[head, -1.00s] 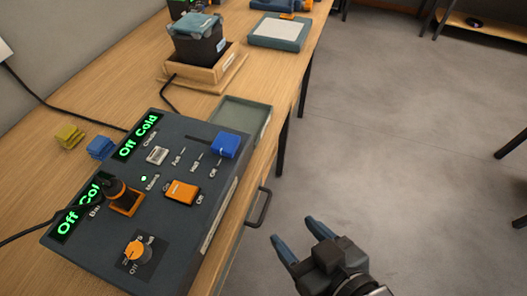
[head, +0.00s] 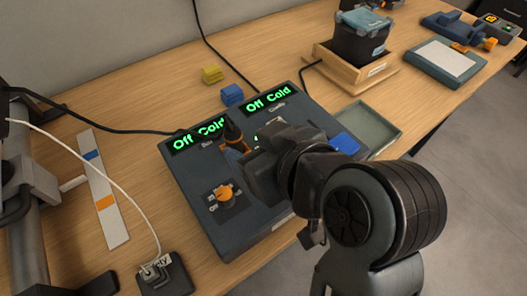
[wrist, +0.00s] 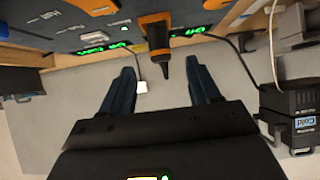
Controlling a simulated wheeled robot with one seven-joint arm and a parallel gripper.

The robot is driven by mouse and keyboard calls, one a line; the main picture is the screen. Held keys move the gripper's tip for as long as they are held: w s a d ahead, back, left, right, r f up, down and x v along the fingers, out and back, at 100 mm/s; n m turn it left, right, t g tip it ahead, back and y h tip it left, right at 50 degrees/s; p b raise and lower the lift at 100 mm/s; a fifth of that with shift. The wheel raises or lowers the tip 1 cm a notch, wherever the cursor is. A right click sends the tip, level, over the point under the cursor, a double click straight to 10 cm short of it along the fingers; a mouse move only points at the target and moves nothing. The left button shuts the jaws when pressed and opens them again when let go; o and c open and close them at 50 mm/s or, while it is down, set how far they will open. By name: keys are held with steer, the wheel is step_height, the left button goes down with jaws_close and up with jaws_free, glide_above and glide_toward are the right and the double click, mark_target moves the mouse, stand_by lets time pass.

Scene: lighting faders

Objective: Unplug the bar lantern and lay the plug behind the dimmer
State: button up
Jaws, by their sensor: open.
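The dark dimmer box (head: 190,190) sits on the bench with two green displays, both reading "Off Cold". A black plug (head: 232,130) stands upright in an orange socket (head: 236,147) by the left display. Its dark cable (head: 110,130) runs left across the bench behind the dimmer. In the wrist view the plug (wrist: 159,63) lies between the lines of my two blue fingers, with gaps on both sides. My gripper (wrist: 160,67) is open and empty. In the head view its body hides part of the dimmer, and the fingers do not show clearly.
Blue (head: 232,95) and yellow (head: 212,74) blocks lie behind the dimmer, with bare bench around them. A shallow green tray (head: 370,130) is to the right. A wooden holder with a dark box (head: 360,40) stands farther back. A black box with a white cable (head: 162,275) is at front left.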

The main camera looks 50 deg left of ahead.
mark_target(238, 137)
steer(key=shift+b+x, duration=1.1)
steer(key=shift+x, duration=2.1)
steer(key=c, duration=1.1)
steer(key=shift+c, duration=0.2)
steer(key=shift+r, duration=0.3)
steer(key=shift+r+p, duration=2.15)
steer(key=shift+p, duration=0.2)
